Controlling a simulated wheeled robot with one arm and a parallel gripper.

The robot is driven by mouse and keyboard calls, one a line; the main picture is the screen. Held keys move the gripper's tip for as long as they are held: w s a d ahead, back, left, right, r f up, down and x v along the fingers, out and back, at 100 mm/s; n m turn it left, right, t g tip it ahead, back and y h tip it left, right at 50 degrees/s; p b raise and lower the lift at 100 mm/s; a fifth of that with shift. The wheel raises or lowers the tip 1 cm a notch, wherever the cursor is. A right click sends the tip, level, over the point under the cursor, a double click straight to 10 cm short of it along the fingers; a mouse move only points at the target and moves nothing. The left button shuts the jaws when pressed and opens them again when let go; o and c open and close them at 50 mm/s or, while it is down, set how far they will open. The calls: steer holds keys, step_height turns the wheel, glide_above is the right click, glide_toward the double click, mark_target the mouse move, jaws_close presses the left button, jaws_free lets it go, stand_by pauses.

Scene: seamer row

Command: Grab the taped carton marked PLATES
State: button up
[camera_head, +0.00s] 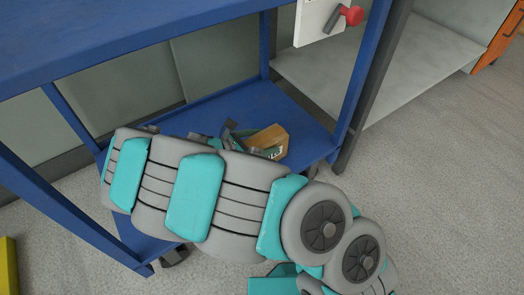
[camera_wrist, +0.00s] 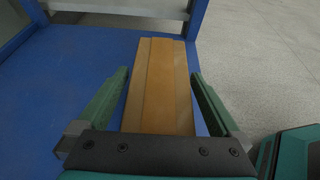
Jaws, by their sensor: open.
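A brown carton (camera_wrist: 160,85) with a lengthwise tape seam or flap line lies on the blue lower shelf. In the wrist view it sits between the two green fingers of my gripper (camera_wrist: 160,75), one on each side, with a visible gap at each finger. The gripper is open and its near end hides the carton's near part. In the head view the carton (camera_head: 268,137) shows at the shelf's right part, partly hidden by my arm and gripper. I cannot read a PLATES marking on it.
The blue lower shelf (camera_head: 288,108) has bare room behind and left of the carton. A blue post (camera_head: 362,75) stands right of it, and the blue upper top (camera_head: 120,30) overhangs the shelf. A grey shelf (camera_head: 410,60) is further right. Grey floor lies in front.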

jaws_close()
stand_by(0.8)
